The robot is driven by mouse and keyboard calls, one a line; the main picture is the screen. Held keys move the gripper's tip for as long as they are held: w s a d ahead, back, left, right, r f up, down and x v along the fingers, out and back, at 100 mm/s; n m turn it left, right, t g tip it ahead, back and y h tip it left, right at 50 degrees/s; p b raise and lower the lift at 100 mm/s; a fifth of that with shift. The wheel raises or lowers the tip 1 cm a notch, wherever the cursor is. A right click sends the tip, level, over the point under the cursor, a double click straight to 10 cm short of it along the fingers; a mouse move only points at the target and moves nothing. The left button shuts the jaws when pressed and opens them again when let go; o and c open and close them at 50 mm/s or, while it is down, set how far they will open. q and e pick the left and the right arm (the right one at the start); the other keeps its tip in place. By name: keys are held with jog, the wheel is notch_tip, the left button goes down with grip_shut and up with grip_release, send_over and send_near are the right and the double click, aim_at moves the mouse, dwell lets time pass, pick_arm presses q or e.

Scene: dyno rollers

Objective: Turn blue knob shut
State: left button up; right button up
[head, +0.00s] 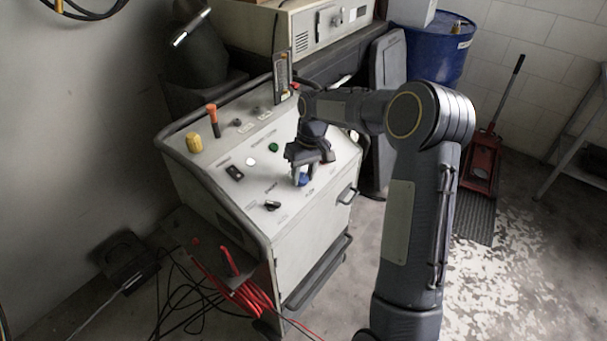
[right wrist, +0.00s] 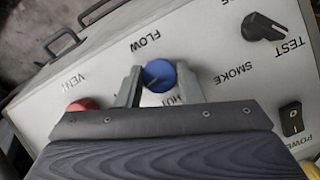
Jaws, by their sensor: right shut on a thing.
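The blue knob (head: 302,180) sits on the sloped light panel of the console (head: 240,190), near its front right part. In the right wrist view the blue knob (right wrist: 159,75) stands below the label FLOW, between the two grey fingers. My right gripper (head: 300,170) reaches down over the panel from the right and is shut on the blue knob. It also shows in the right wrist view (right wrist: 160,88), one finger on each side of the knob. The lettering next to the knob is partly hidden by the fingers. My left gripper is not in view.
A black TEST knob (right wrist: 265,27), a black rocker switch (right wrist: 292,118) and a red knob (right wrist: 82,105) lie around the blue knob. A yellow knob (head: 194,142) and an orange-topped lever (head: 213,120) stand at the panel's far left. A blue drum (head: 437,55) stands behind.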

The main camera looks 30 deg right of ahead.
jog(key=n+h, duration=0.1)
jog(key=n, duration=0.2)
jog(key=shift+a+h+b, duration=0.1)
jog(key=shift+h+b, duration=0.2)
jog(key=shift+b, duration=0.1)
jog(key=n+t+h+b, duration=0.1)
jog(key=n, duration=0.2)
jog(key=shift+n, duration=0.3)
jog(key=n+t+b, duration=0.1)
jog(key=n, duration=0.1)
jog(key=n+h+b, duration=0.1)
jog(key=n, duration=0.1)
jog(key=shift+s+a+f+n+t, duration=0.1)
jog(key=shift+s+n+t, duration=0.1)
jog(key=shift+n+t, duration=0.15)
jog(key=shift+n+t+h+b, duration=0.5)
jog(key=shift+n+t+b, duration=0.2)
jog(key=shift+n, duration=0.65)
jog(key=o, duration=1)
jog(key=shift+c, duration=0.2)
jog(key=v, duration=0.8)
jog(key=shift+p, duration=0.3)
jog(key=shift+s, duration=0.1)
